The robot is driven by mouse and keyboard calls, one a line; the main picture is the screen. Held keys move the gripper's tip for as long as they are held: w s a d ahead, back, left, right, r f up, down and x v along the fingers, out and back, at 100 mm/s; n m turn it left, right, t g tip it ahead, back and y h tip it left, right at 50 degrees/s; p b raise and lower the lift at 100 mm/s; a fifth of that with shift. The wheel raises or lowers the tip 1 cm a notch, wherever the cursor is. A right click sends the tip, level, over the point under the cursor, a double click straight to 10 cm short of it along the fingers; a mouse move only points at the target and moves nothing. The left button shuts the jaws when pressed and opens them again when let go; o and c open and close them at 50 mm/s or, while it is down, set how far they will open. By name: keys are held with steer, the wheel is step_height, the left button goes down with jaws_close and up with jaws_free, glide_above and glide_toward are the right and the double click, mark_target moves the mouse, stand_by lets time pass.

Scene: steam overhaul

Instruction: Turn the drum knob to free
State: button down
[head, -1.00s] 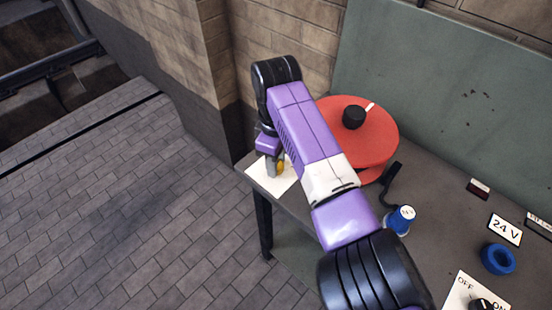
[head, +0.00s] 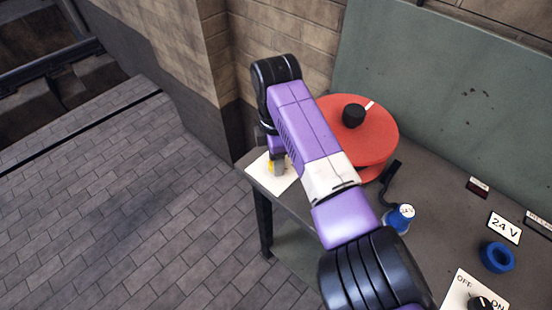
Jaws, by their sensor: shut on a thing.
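The red drum (head: 375,138) stands on the bench against the back board, with a black knob (head: 354,115) and a white mark on its top. My gripper (head: 278,169) points down at the white plate (head: 284,183) on the bench's left corner. It is shut on a small knob there, apparently the drum knob, which is mostly hidden by the fingers. A bit of yellow (head: 270,166) shows at the left of the fingers. Any lettering on this plate is not readable.
My arm crosses in front of the drum. A blue plug (head: 398,219) on a black lead, a blue ring socket (head: 497,259), a "24 V" label (head: 505,228) and an OFF/ON switch (head: 481,304) are on the bench (head: 437,220). Paved floor lies open at left.

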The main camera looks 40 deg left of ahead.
steer(key=shift+r, duration=0.1)
stand_by(0.3)
steer(key=c, duration=0.9)
jaws_free()
steer(key=shift+c, duration=0.2)
step_height(320, 180, up, 8)
steer(key=shift+f+b, duration=0.1)
steer(key=shift+b, duration=0.35)
